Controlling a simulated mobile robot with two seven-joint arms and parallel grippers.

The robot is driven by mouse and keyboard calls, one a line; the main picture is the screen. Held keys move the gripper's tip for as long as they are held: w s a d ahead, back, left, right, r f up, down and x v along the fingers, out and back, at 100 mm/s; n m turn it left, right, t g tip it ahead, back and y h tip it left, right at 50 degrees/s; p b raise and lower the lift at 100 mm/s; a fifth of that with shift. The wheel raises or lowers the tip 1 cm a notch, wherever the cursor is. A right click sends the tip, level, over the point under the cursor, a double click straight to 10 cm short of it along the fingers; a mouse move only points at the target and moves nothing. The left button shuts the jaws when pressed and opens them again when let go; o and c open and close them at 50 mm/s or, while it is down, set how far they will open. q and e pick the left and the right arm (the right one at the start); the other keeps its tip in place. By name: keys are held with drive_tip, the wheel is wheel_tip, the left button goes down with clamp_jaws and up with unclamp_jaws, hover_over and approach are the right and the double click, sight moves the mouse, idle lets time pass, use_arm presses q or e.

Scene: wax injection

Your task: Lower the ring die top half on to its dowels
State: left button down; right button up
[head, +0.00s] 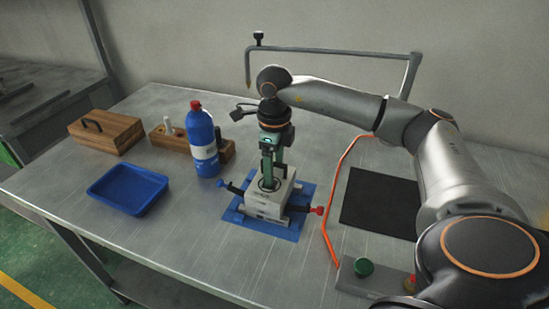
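The ring die top half (284,192) is a pale grey block with dark lettering on its front and a round dark feature on top. It looks level and sits over the lower die part (262,211), with no clear gap visible between them. My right gripper (269,184) points straight down at the middle of the block, its greenish fingers close together and apparently shut on the top half's centre. The fingertips are partly hidden there. The dowels are not visible. My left gripper is not in view.
The die is on a blue mat (290,232), with blue-handled (224,186) and red-handled (317,210) clamps at its sides. A blue bottle (203,145) and blue tray (128,188) stand left.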

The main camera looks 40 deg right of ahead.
drive_tip(key=o, duration=0.3)
drive_tip(key=shift+o, duration=0.2)
drive_tip(key=shift+f, duration=0.1)
drive_tip(key=shift+r, duration=0.2)
wheel_tip(320, 180, up, 12)
drive_tip(key=p, duration=0.1)
drive_tip(key=shift+r, duration=0.15)
idle(0.3)
